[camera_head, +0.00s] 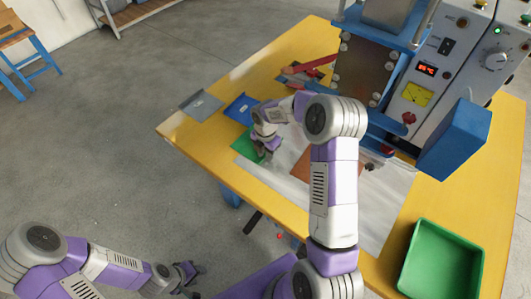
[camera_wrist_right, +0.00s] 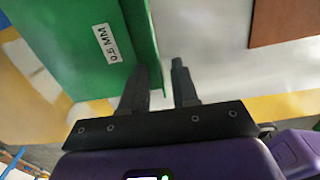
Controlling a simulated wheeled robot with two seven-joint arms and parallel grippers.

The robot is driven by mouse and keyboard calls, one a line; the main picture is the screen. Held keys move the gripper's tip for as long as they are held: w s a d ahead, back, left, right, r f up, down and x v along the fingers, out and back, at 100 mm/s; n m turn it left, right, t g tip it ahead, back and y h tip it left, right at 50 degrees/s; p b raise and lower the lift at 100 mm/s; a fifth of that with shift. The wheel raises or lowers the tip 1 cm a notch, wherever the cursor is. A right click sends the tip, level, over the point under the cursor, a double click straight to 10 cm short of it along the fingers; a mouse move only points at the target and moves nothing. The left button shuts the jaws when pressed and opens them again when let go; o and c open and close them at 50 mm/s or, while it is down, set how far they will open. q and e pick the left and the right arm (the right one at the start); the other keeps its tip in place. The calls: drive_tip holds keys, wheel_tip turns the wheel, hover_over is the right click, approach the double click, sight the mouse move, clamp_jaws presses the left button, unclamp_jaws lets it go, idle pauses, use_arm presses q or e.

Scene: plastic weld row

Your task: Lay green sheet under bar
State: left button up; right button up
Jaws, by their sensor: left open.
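The green sheet (camera_head: 243,146) lies near the left front edge of the yellow table, partly hidden by my right gripper (camera_head: 266,157). In the right wrist view the green sheet (camera_wrist_right: 75,45) carries a "0.5 MM" label and has a raised lip along its right side. My right gripper (camera_wrist_right: 162,78) is open there, its fingers apart near the lip's near end; whether they touch it I cannot tell. My left gripper (camera_head: 190,273) is open and empty, low over the floor. The press machine (camera_head: 380,60) stands at the back; I cannot clearly pick out its bar behind my right arm.
A grey sheet (camera_head: 200,104) and a blue sheet (camera_head: 241,109) lie beyond the green one. A brown-orange sheet (camera_head: 302,165) lies on the pale mat (camera_head: 388,200). A red-handled tool (camera_head: 315,65) lies behind. A green bin (camera_head: 440,262) stands at the right front.

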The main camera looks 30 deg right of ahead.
wheel_tip(320, 180, up, 13)
drive_tip(key=p, duration=0.3)
idle(0.5)
